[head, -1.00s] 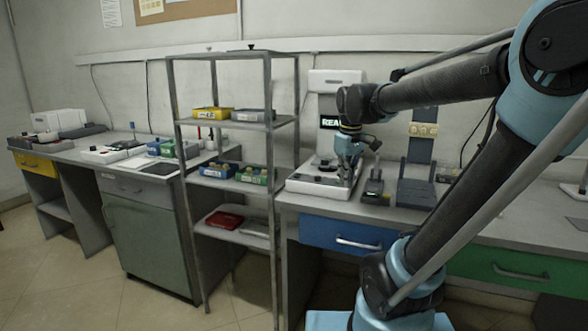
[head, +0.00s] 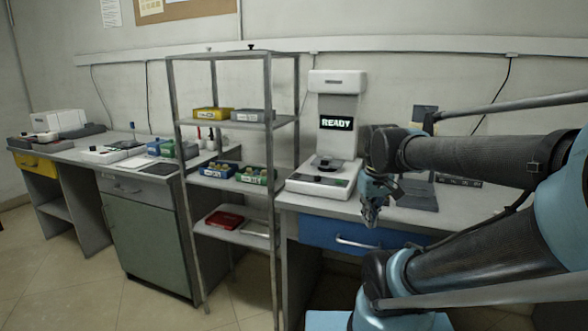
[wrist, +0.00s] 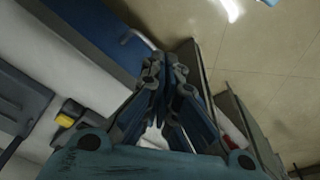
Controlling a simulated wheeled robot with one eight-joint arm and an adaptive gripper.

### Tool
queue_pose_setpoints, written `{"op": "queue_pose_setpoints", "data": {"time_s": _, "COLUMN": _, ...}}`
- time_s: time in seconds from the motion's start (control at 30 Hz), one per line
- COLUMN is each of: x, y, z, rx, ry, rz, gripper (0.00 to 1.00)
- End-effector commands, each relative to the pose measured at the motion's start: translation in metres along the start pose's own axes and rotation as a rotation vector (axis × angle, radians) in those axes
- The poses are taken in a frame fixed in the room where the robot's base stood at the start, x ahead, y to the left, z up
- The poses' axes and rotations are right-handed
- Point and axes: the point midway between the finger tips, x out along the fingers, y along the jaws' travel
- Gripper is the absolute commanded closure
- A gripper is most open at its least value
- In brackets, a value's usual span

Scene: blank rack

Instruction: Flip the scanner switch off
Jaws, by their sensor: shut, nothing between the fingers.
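The scanner (head: 336,90) is a tall white machine at the left end of the right bench, with a lit screen (head: 336,122) reading READY. Its low white base (head: 318,187) has a dark panel on the front. I cannot make out the switch on it at this size. My gripper (head: 371,222) hangs fingers down in front of the bench's front edge, right of the scanner base and apart from it. In the wrist view my gripper (wrist: 167,62) is shut, with nothing between the fingers. The scanner is not clearly seen in the wrist view.
A blue drawer (head: 325,232) with a bar handle is below the bench edge, near my gripper. A dark device (head: 418,195) stands on the bench to the right, partly behind my arm. A metal shelf (head: 225,122) with bins stands left of the scanner. Tiled floor lies in front.

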Motion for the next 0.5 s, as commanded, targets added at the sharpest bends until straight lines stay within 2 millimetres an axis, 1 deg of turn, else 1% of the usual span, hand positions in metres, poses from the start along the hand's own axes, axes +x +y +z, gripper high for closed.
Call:
{"op": "queue_pose_setpoints", "data": {"time_s": 0.37, "x": -0.025, "y": -0.005, "z": -0.04, "rx": -0.12, "ry": -0.007, "rz": 0.002, "gripper": 1.0}}
{"op": "queue_pose_setpoints", "data": {"time_s": 0.5, "x": -0.038, "y": -0.01, "z": -0.063, "rx": -0.19, "ry": -0.01, "rz": 0.002, "gripper": 1.0}}
